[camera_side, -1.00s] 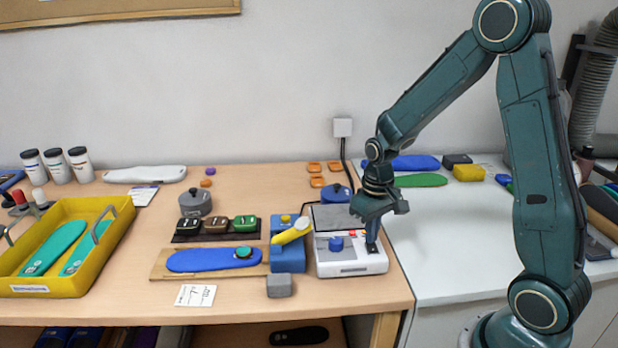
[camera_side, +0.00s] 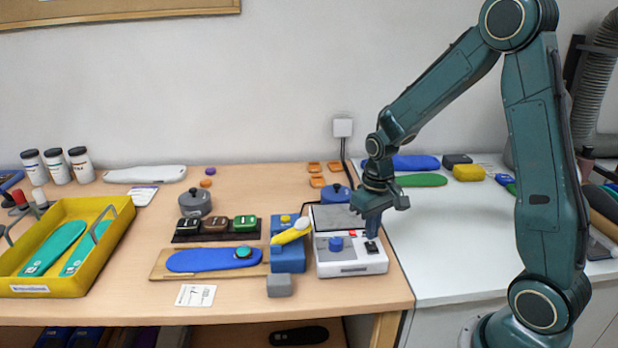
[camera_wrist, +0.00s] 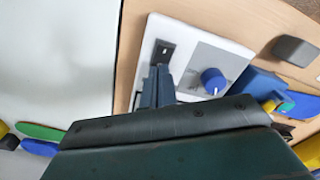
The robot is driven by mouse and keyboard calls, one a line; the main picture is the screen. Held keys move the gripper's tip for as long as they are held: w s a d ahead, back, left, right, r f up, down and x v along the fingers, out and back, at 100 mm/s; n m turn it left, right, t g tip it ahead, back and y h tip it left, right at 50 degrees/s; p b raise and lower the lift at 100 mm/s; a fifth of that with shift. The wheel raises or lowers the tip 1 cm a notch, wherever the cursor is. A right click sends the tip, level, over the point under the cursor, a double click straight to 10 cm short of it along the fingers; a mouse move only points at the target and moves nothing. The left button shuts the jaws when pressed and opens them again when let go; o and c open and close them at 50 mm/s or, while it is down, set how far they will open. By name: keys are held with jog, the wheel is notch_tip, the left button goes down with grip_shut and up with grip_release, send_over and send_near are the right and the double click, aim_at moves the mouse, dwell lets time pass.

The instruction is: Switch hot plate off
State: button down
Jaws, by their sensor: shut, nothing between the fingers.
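The hot plate (camera_side: 350,268) is a white box with a dark heating surface (camera_side: 330,217) at its back and a blue knob (camera_side: 336,244) on its front panel. Its black rocker switch (camera_side: 371,246) is at the right of the panel. Small red lamps show behind it, partly hidden by my gripper; I cannot tell if they are lit. My gripper (camera_side: 372,236) points down, shut and empty, just above and behind the switch. In the wrist view the shut fingers (camera_wrist: 158,68) end close beside the switch (camera_wrist: 163,50), with the knob (camera_wrist: 213,80) to their right.
A blue block with a yellow lever (camera_side: 291,232) stands directly left of the hot plate. A blue lidded pot (camera_side: 336,193) is behind it. A grey block (camera_side: 280,286) lies at the front. The white table (camera_side: 450,250) to the right is clear near the hot plate.

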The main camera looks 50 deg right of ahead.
aim_at(371, 243)
jog(key=shift+r, duration=2.75)
jog(key=s+a+r+n+t, duration=0.1)
jog(key=s+a+r+t, duration=0.1)
jog(key=s+a+r, duration=0.3)
jog(key=s+a+r+n+t, duration=0.2)
jog(key=s+a+r, duration=0.3)
jog(key=s+r, duration=0.3)
jog(key=shift+s+a+t, duration=0.15)
jog(key=shift+s+t, duration=0.65)
jog(key=shift+s, duration=0.6)
